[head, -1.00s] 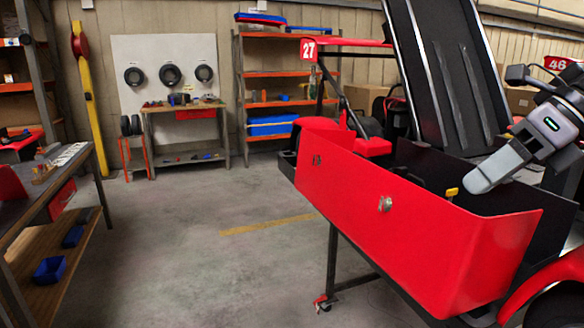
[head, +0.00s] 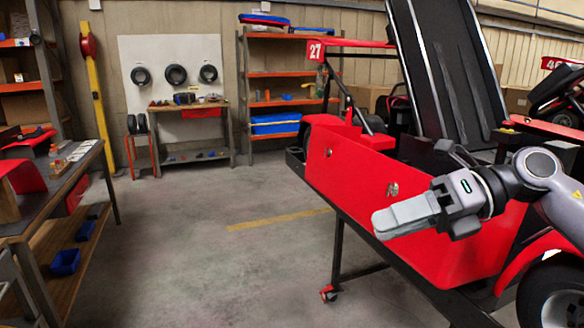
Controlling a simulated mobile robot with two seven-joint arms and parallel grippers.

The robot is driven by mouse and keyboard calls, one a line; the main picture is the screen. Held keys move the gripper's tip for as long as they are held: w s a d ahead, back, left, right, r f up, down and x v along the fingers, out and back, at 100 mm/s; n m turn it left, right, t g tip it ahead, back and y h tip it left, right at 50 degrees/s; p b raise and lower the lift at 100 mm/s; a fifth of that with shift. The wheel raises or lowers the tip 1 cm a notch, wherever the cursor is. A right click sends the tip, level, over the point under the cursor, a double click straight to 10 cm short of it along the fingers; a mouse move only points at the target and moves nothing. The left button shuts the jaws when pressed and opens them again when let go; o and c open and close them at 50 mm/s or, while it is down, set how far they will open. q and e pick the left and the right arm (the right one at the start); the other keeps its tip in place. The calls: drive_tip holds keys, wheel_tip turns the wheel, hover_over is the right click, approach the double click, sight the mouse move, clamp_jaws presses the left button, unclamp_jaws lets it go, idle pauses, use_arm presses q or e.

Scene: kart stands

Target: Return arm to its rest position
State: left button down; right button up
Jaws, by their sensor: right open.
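My right arm (head: 541,163) comes in from the right edge, grey and bent at a rounded joint. My right gripper (head: 382,222) points left, in front of the red side panel (head: 350,178) of the kart as I see it. Its grey fingers are seen side-on and it is open, with nothing visible held. It covers part of the panel; I cannot tell the exact gap between them. My left gripper is out of view.
The kart rests on a dark stand with a caster (head: 328,293). A workbench (head: 30,219) stands at the left, with blue bins (head: 65,262) on its lower shelf. A tyre board (head: 172,50) and shelving (head: 275,80) stand at the back. The middle floor is clear.

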drive_tip(key=a+f+m+t+y, duration=0.3)
drive_tip(key=a+f+m+y, duration=0.25)
drive_tip(key=m+y, duration=0.2)
drive_tip(key=s+d+f+m+t+h, duration=0.2)
drive_tip(key=d+f+m+t+h, duration=0.1)
drive_tip(key=f+m, duration=0.6)
drive_tip(key=s+d+f+m+t+h, duration=0.2)
drive_tip(key=d+f+m+t+h, duration=0.1)
drive_tip(key=f+m+t+h, duration=0.2)
drive_tip(key=s+d+f+m+t+h, duration=0.1)
drive_tip(key=f+m+t+h, duration=0.3)
drive_tip(key=f+m+h, duration=0.4)
wheel_tip(320, 180, down, 5)
drive_tip(key=d+m, duration=0.1)
drive_tip(key=m, duration=0.6)
drive_tip(key=shift+s+d, duration=0.4)
drive_tip(key=s+d+f+m+g+h, duration=0.1)
drive_tip(key=s+f, duration=0.3)
drive_tip(key=s+d+f+m+g+h, duration=0.1)
drive_tip(key=s+f+m+g, duration=0.1)
drive_tip(key=s+f, duration=0.1)
drive_tip(key=s+d+f+m+g+h, duration=0.1)
drive_tip(key=s+f+g, duration=0.1)
drive_tip(key=s+f, duration=0.2)
drive_tip(key=shift+s+f+m, duration=0.3)
drive_tip(key=shift+s+m, duration=0.05)
drive_tip(key=shift+s, duration=0.35)
drive_tip(key=shift+d, duration=0.15)
